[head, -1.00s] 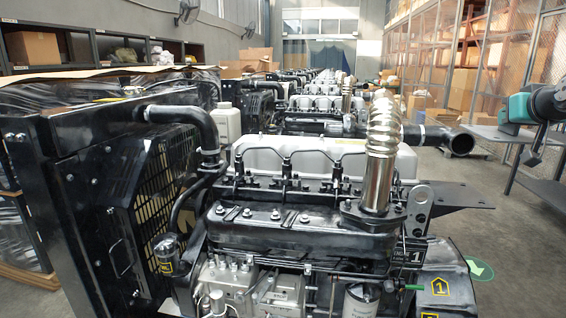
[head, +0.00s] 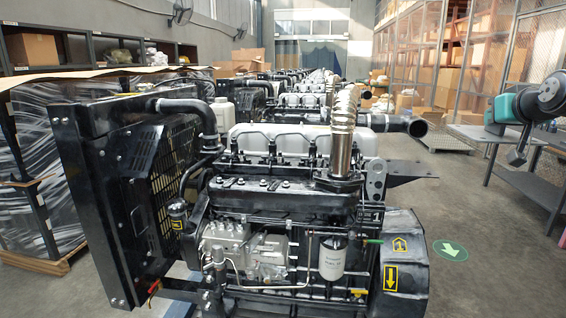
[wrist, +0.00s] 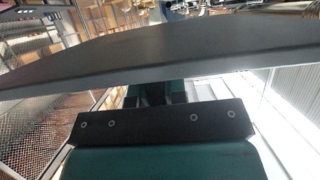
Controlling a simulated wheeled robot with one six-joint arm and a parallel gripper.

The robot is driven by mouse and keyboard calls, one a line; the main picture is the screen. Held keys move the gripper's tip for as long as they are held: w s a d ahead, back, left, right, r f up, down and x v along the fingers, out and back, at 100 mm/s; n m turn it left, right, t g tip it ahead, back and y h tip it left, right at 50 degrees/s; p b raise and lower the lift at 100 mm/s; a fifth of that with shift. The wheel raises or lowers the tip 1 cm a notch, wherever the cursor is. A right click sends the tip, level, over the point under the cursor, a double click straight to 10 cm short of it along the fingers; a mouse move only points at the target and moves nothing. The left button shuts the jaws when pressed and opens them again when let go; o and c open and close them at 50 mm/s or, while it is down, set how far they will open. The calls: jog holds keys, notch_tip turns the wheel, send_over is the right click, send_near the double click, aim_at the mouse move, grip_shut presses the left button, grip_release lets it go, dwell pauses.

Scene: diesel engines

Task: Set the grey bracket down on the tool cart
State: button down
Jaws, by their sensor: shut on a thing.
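In the wrist view my gripper (wrist: 154,94) shows its dark body and two short fingers, shut. A wide dark grey slab with a paler lower edge (wrist: 150,50) crosses the view at the fingers and hides their tips. I take it for the grey bracket, though its full shape is cut off. In the head view a grey-topped table (head: 480,132) with a lower shelf stands at the right, likely the tool cart. My teal and grey arm is in front of it at the right edge.
A large diesel engine (head: 290,205) with a black radiator frame (head: 110,200) fills the left and middle. More engines stand in a row behind. Mesh-fronted shelving (head: 470,60) lines the right wall.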

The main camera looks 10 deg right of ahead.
jog(key=s+a+f+n+y, duration=0.1)
jog(key=s+a+f, duration=0.1)
jog(key=a+f, duration=0.95)
jog(key=s+a+f+n+y, duration=0.1)
jog(key=a+f, duration=0.6)
jog(key=f, duration=0.9)
jog(key=s+a+f+n+y, duration=0.1)
jog(key=s+a+f, duration=0.1)
jog(key=a+f, duration=0.9)
jog(key=s+d+f, duration=0.1)
jog(key=s+d, duration=0.3)
jog(key=d, duration=0.1)
jog(key=shift+s, duration=0.25)
